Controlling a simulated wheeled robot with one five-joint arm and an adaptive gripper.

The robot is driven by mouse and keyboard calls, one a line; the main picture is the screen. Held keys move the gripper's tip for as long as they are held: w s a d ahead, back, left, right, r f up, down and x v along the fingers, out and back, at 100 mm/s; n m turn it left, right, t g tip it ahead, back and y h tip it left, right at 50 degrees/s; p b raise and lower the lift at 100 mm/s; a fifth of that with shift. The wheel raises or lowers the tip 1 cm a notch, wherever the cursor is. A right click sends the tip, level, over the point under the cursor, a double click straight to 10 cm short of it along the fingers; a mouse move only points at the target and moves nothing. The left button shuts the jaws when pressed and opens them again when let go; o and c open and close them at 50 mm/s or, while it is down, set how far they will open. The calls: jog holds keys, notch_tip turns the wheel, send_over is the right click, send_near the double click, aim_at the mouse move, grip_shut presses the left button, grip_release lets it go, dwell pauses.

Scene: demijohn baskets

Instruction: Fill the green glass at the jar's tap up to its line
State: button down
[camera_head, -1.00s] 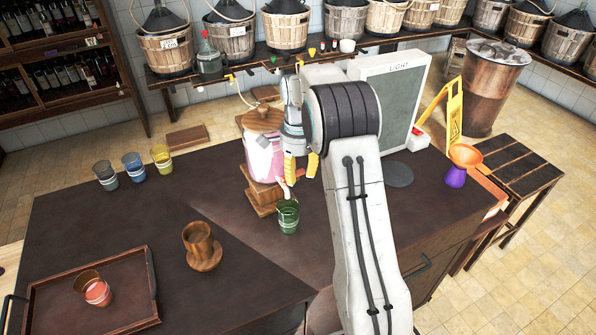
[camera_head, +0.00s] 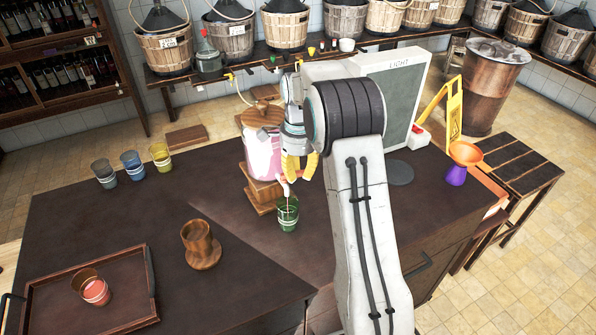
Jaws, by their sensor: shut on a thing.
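The green glass (camera_head: 288,217) stands upright on the dark table, directly under the tap (camera_head: 284,188) of the jar. The jar (camera_head: 262,152) is clear with pink contents, has a wooden lid and sits on a stepped wooden stand. My gripper (camera_head: 299,177), with yellow fingers, is at the tap, above the glass, and is shut on the tap; the part between the fingers is mostly hidden. The glass is apart from my fingers. Its line and liquid level are too small to tell, and so is any flow from the tap.
Three glasses, grey (camera_head: 104,174), blue (camera_head: 133,166) and yellow (camera_head: 161,158), stand at the table's back left. A wooden cup (camera_head: 201,245) and a tray (camera_head: 140,315) with a red glass are in front.

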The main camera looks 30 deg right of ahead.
aim_at(298, 174)
jog(key=shift+s, duration=0.1)
dwell(0.3)
jog(key=c, duration=1.3)
grip_release()
notch_tip(298, 174, up, 12)
